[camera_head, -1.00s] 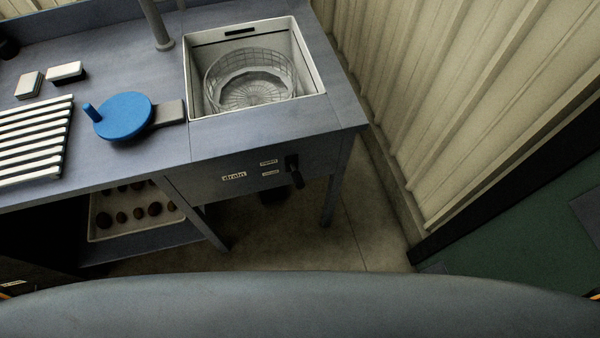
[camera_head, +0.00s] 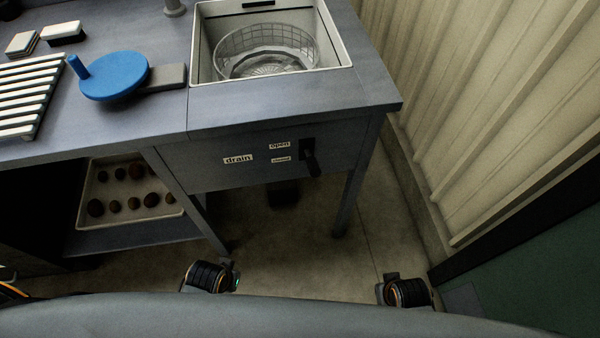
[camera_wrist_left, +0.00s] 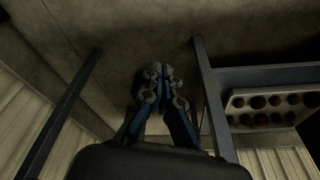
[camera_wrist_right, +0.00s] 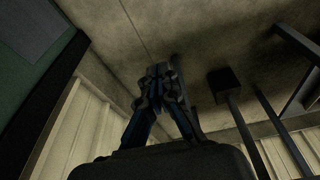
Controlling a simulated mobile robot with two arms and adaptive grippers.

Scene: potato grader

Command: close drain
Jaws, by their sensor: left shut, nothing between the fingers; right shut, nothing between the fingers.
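The drain lever (camera_head: 311,160) is a black handle on the front panel under the sink, right of the "drain" label (camera_head: 238,159). It points down and outward from its mount, beside an upper "open" label (camera_head: 279,145) and a lower "closed" label (camera_head: 281,159). I cannot tell its exact setting. My left gripper (camera_wrist_left: 158,72) is shut and empty in the left wrist view. My right gripper (camera_wrist_right: 160,71) is shut and empty in the right wrist view. In the head view, parts of both arms show low in front of the bench, well apart from the lever.
The white sink (camera_head: 340,78) holds a wire basket (camera_head: 268,48). A blue crank disc (camera_head: 115,75) and white slatted rack (camera_head: 25,95) are on the bench. A potato tray (camera_head: 130,215) sits below. A bench leg (camera_head: 352,200) and corrugated wall (camera_head: 470,110) bound the right side.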

